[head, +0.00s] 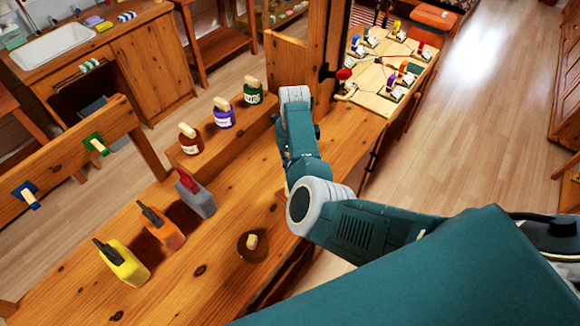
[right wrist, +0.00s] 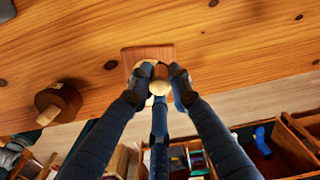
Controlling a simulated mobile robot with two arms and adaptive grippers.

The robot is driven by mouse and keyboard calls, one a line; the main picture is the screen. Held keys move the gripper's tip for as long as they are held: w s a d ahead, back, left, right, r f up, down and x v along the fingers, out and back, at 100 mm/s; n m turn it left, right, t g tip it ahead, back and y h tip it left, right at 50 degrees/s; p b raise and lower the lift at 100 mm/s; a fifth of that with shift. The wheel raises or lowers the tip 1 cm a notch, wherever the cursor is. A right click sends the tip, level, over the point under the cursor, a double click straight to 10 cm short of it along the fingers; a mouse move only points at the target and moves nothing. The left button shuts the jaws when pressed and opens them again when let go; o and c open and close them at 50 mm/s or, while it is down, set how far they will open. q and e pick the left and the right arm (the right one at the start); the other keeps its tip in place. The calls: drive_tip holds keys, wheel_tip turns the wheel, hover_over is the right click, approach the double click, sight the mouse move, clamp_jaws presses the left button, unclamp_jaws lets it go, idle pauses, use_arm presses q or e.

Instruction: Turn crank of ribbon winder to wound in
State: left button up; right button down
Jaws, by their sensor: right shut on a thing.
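In the right wrist view, a brown wooden block (right wrist: 163,51) on the plank surface carries a pale wooden part with a rounded knob (right wrist: 159,86). It looks like the ribbon winder and its crank, but my fingers cover much of it. My right gripper (right wrist: 160,80) is shut on the knob, with one dark finger on each side. In the head view my right arm crosses the bench from the lower right, and it hides the gripper and the winder. No ribbon can be made out. My left gripper is not in view.
A brown round piece with a pale peg (head: 252,247) stands on the bench, left of my arm. Yellow (head: 124,262), orange (head: 163,229) and grey (head: 196,195) containers and several stoppered jars line the bench. A wooden post (head: 324,50) rises behind my arm.

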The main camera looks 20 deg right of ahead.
drive_tip(key=shift+s+d+m, duration=0.25)
drive_tip(key=shift+d+m, duration=0.15)
drive_tip(key=shift+m, duration=0.95)
drive_tip(key=shift+s+d+m, duration=0.25)
drive_tip(key=shift+d+m, duration=0.1)
drive_tip(key=shift+m, duration=0.95)
drive_tip(key=shift+s+d+m, duration=0.25)
drive_tip(key=shift+d+m, duration=0.15)
drive_tip(key=shift+m, duration=0.95)
drive_tip(key=c, duration=1.6)
unclamp_jaws()
drive_tip(key=shift+o, duration=0.2)
